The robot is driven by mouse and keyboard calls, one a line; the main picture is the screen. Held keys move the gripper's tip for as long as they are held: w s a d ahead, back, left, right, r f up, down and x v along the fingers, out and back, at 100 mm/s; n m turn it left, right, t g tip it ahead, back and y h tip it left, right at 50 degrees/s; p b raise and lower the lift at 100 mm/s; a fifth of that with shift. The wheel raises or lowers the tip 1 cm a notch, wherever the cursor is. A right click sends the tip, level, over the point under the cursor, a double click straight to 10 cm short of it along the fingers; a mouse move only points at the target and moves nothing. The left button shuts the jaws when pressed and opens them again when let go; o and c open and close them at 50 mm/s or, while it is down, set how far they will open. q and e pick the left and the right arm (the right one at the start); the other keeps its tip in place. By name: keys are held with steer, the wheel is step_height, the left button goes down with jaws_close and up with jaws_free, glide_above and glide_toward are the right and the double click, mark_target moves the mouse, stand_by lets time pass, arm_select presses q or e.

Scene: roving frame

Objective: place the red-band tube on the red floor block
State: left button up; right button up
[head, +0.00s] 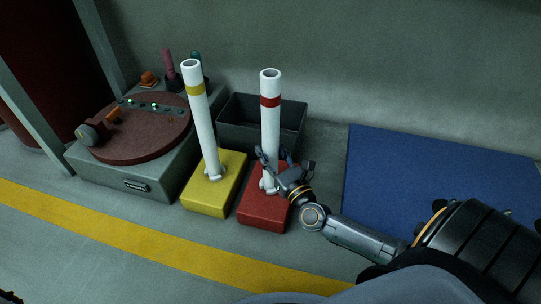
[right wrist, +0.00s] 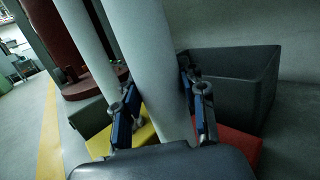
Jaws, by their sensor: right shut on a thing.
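The white red-band tube (head: 270,125) stands upright over the red floor block (head: 263,213) in the head view, its lower end at the block's top. My right gripper (head: 272,162) is shut around the tube's lower part. In the right wrist view the tube (right wrist: 158,70) runs between the two fingers of my right gripper (right wrist: 160,112), and the red block (right wrist: 238,146) shows behind. From these views I cannot tell whether the tube's base bears fully on the block. My left gripper is not in view.
A yellow-band tube (head: 203,125) stands on the yellow block (head: 211,198), just left. Behind is an open dark bin (head: 293,116). A grey cabinet with a round brown top (head: 145,140) stands at left. A blue mat (head: 430,180) lies at right.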

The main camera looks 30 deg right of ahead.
steer(key=shift+r, duration=0.15)
steer(key=o, duration=1.3)
steer(key=shift+f, duration=0.2)
steer(key=shift+r, duration=0.1)
